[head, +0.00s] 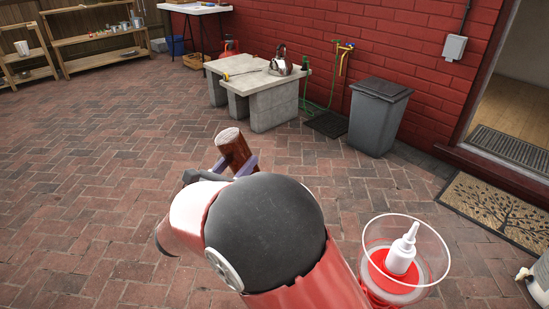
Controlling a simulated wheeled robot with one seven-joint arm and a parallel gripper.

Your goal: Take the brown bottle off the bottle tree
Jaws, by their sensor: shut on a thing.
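My gripper (236,166) is out ahead of my arm, low in the middle of the head view. Its fingers are shut on the brown bottle (236,149), a dark reddish-brown cylinder with a paler tan end. The bottle is tilted, its pale end pointing up and away from me. My arm hides its lower part. It is held clear over the brick paving, with nothing seen touching it except the gripper. The bottle tree is not visible in this view.
A clear round tub (436,247) with a red inside and a white squeeze bottle (402,252) is at lower right. A concrete-block bench (270,105) holds a kettle (281,63). A grey bin (378,118) stands by the red wall. Shelves (95,40) stand far left. The paving between is open.

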